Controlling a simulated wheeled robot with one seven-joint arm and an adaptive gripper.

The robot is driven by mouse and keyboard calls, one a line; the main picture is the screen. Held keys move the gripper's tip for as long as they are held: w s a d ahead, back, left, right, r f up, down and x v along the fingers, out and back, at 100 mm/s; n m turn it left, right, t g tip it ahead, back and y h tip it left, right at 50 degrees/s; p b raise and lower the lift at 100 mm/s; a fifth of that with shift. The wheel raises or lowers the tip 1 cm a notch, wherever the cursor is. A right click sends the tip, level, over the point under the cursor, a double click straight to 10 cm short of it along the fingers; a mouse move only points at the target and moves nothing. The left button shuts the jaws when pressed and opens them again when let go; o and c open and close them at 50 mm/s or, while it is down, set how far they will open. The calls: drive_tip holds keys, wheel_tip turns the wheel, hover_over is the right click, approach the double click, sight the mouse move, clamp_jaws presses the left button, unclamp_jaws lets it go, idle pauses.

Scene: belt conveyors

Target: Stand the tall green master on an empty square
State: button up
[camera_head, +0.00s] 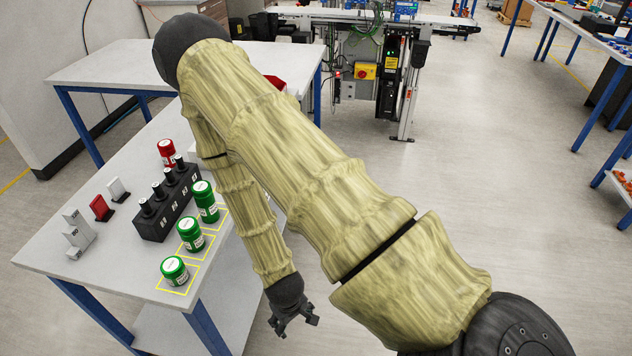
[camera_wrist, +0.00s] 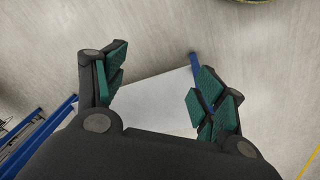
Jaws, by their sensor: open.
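The tall green master (camera_head: 206,202) is a green canister with a white lid, upright on the white table (camera_head: 128,226). It is the farthest and tallest of a row of three. A middle green canister (camera_head: 190,235) and a short green canister (camera_head: 174,270) stand nearer, each within a yellow outlined square (camera_head: 180,291). Yellow lines (camera_head: 222,214) also show beside the tall one; my arm may hide part of that square. My gripper (camera_head: 303,322) is open and empty, right of the table and apart from all canisters. The wrist view shows its spread fingers (camera_wrist: 155,85).
A black rack (camera_head: 160,218) with several black-and-white pieces stands left of the green row. A red canister (camera_head: 167,152) is behind it. Grey, red and white blocks (camera_head: 101,208) stand at left.

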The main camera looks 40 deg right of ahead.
drive_tip(key=s+a+f, duration=0.1)
drive_tip(key=s, duration=0.5)
drive_tip(key=s+a+f+y, duration=0.1)
drive_tip(key=s+f, duration=0.1)
drive_tip(key=s, duration=0.4)
drive_tip(key=shift+s+a+g, duration=0.2)
drive_tip(key=shift+a+g, duration=0.05)
drive_tip(key=shift+g, duration=0.15)
